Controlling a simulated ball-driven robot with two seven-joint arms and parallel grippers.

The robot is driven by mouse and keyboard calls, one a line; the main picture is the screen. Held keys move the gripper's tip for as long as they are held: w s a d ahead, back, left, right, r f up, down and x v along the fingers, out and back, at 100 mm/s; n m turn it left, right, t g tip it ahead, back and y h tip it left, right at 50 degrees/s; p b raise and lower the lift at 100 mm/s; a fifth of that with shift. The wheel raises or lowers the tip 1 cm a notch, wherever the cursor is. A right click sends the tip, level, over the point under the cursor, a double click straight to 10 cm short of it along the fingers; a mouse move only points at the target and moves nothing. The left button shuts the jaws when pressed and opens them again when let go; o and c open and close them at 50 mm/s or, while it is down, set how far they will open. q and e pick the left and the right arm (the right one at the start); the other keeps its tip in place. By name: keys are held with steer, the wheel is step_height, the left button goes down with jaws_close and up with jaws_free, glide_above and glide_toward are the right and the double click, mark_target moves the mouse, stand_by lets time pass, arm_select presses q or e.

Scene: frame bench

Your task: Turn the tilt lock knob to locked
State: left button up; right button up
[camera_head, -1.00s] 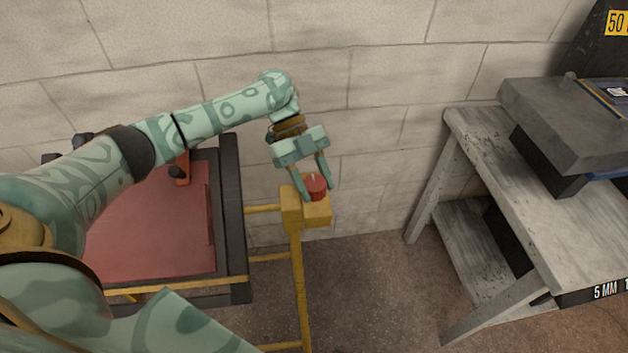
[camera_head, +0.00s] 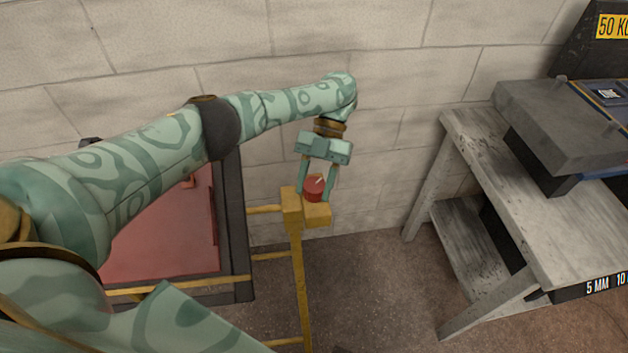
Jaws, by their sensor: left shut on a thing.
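The tilt lock knob (camera_head: 314,189) is a small red cylinder with a pale pointer line on its top. It sits on a yellow block (camera_head: 318,214) at the top of a yellow post. My left gripper (camera_head: 316,190) reaches down from above with one finger on each side of the knob, shut on it. The pointer line slants toward the upper right. Any lock markings are too small to see. My right gripper is out of view.
A dark frame (camera_head: 234,230) with a red panel (camera_head: 160,245) and yellow rails stands left of the post, partly behind my arm. A grey wooden bench (camera_head: 540,215) bearing a grey slab (camera_head: 560,125) stands at the right. A block wall is close behind. Floor between post and bench is clear.

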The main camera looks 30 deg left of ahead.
arm_select(q)
steer(key=m+y+p, duration=0.1)
steer(key=m+y, duration=0.2)
steer(key=m, duration=0.1)
steer(key=shift+d+r+p, duration=0.1)
steer(key=shift+p, duration=0.2)
steer(key=shift+m+t+y+p, duration=0.55)
steer(key=shift+m+y, duration=0.65)
steer(key=shift+m, duration=0.4)
steer(key=shift+s+f, duration=0.1)
steer(key=shift+f, duration=0.1)
steer(key=o, duration=1)
steer(key=shift+r, duration=0.1)
